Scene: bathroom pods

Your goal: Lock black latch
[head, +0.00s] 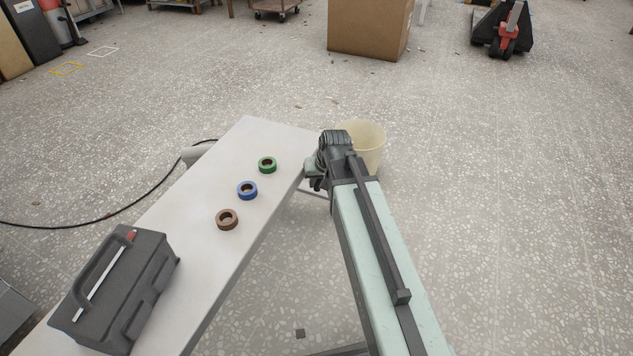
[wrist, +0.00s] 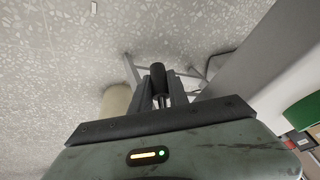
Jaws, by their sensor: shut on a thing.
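My gripper (wrist: 158,86) is shut on a dark cylindrical thing (wrist: 158,72) that stands up between the fingers in the wrist view. A paler thin shaft shows just below it. I cannot tell whether this is the black latch; no other black latch is clear in either view. In the head view my gripper (head: 316,182) is by the table's right edge, in front of the bucket, and mostly hidden by my arm.
The white table (head: 205,205) holds a green roll (head: 267,172), a blue roll (head: 247,197), a brown roll (head: 227,225) and a grey toolbox (head: 140,290). A cream bucket (head: 371,140) stands beyond my wrist. A cardboard box (head: 368,30) stands farther back.

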